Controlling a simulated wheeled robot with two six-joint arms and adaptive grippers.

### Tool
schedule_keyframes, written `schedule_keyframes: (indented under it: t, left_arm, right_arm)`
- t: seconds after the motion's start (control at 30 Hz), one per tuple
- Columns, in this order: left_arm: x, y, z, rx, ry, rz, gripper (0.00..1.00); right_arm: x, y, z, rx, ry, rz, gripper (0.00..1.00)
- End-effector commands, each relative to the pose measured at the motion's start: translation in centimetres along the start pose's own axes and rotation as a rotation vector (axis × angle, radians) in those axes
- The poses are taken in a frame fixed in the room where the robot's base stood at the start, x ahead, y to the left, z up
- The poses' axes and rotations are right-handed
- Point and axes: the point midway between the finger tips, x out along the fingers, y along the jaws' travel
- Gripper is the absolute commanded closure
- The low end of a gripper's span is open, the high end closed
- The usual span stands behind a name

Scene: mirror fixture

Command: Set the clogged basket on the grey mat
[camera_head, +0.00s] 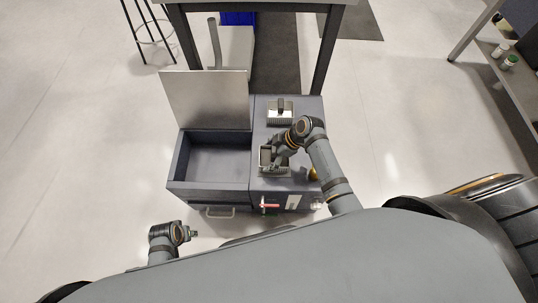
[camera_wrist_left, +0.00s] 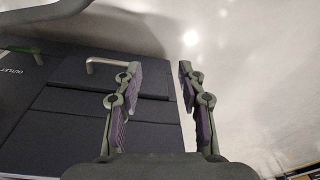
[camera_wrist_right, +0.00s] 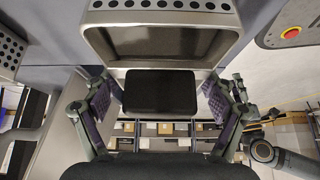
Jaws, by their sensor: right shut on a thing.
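My right gripper (camera_head: 281,152) is over the right half of the dark cabinet, shut on a metal basket (camera_head: 266,160). In the right wrist view the fingers (camera_wrist_right: 158,95) close on the sides of its dark handle block (camera_wrist_right: 160,92); the basket's perforated metal rim (camera_wrist_right: 165,5) shows above. I cannot tell whether the basket is lifted or what clogs it. A second basket (camera_head: 279,116) with a dark handle sits farther back on the cabinet. My left gripper (camera_head: 190,233) is open and empty near the cabinet's front left. I cannot identify the grey mat with certainty.
An open compartment (camera_head: 218,160) with a raised metal lid (camera_head: 207,98) is left of the held basket. A table (camera_head: 260,5) stands behind; a shelf with small jars (camera_head: 509,61) is at right.

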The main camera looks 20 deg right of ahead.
Motion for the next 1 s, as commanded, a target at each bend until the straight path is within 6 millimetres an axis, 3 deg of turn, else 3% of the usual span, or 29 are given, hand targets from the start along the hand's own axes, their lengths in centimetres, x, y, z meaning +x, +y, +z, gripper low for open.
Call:
schedule_keyframes:
  t: [0.13,0.17,0.27,0.67,0.77,1.0]
  left_arm:
    - [-0.1,0.0,-0.1,0.0,0.0,0.001,0.6]
    - [-0.2,0.1,-0.1,0.0,0.0,0.001,0.6]
    - [-0.2,0.1,-0.1,0.0,-0.002,0.001,0.6]
    - [-0.3,0.1,-0.1,0.0,0.002,0.001,0.6]
    - [0.7,-0.3,0.4,-0.001,0.001,-0.005,0.6]
    - [4.3,-1.3,3.3,0.0,0.006,-0.025,0.6]
  right_arm:
    - [0.2,0.0,0.1,0.0,0.0,0.0,0.52]
    - [0.3,0.0,0.2,0.0,0.0,0.0,0.14]
    - [0.2,0.0,0.1,0.0,0.0,0.0,0.01]
    - [0.0,0.0,0.0,0.0,0.0,0.001,0.0]
    - [-1.4,0.1,0.0,0.0,-0.001,0.002,0.0]
    - [-7.3,0.1,0.0,-0.002,-0.004,0.003,0.0]
